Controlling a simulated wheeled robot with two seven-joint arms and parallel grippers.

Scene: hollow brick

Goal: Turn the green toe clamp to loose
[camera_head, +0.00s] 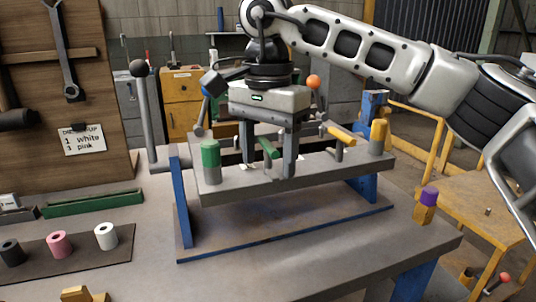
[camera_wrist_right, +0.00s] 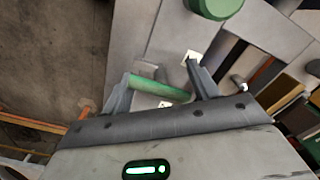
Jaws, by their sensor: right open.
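The green toe clamp shows as a green handle bar (camera_head: 268,147) on the raised grey plate (camera_head: 300,181). My right gripper (camera_head: 268,165) is open and points down at it, one finger on each side of the bar. In the right wrist view the green bar (camera_wrist_right: 160,88) spans slantwise between the open fingers (camera_wrist_right: 160,85). A small gap or light touch at the fingers cannot be told apart. Small white marks (camera_wrist_right: 191,56) lie on the plate near the bar. My left gripper is not in view.
A green-topped post (camera_head: 211,155) stands left of the clamp, a yellow bar (camera_head: 341,134) and yellow-topped post (camera_head: 378,135) right. A tall black-knobbed lever (camera_head: 144,110) stands at left.

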